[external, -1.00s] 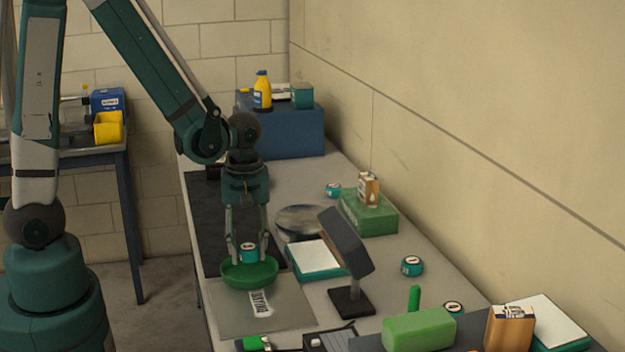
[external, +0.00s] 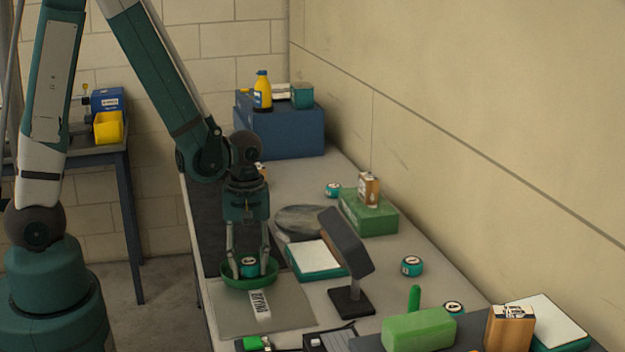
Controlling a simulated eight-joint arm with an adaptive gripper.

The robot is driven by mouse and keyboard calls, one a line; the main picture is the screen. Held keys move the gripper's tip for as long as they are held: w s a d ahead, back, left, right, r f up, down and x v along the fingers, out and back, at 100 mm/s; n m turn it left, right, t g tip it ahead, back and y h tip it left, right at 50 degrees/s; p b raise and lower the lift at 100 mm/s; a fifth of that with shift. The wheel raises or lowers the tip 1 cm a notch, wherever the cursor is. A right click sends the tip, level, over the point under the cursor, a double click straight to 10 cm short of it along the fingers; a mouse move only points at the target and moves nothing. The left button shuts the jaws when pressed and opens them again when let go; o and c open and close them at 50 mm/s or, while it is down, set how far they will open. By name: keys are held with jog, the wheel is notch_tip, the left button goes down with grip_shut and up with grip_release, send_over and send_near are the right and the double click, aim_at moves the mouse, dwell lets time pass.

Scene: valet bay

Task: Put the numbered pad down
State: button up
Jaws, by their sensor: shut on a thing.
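The numbered pad (external: 249,263) looks like a small teal round piece with a pale top; its number is too small to read. My gripper (external: 249,270) points straight down and is shut on it, one finger on each side. The pad and fingertips are inside the green bowl (external: 249,283), below its rim line. I cannot tell whether the pad touches the bowl's floor. The bowl stands on the bench, at the far edge of a grey mat (external: 230,315) with a white printed label (external: 261,304).
Right of the bowl are a white-topped teal box (external: 316,258) and a dark tilted panel on a stand (external: 346,243). Similar teal round pieces (external: 412,266) (external: 333,190) stand apart on the bench. A green box (external: 368,212) is farther back, a green block (external: 418,330) in front.

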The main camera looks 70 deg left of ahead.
aim_at(249, 262)
jog(key=shift+f, duration=0.15)
jog(key=o, duration=0.8)
jog(key=shift+c, duration=0.2)
jog(key=shift+r, duration=0.25)
notch_tip(249, 262, up, 12)
jog(key=p, duration=0.1)
dwell(0.6)
jog(key=shift+f, duration=0.1)
dwell(0.4)
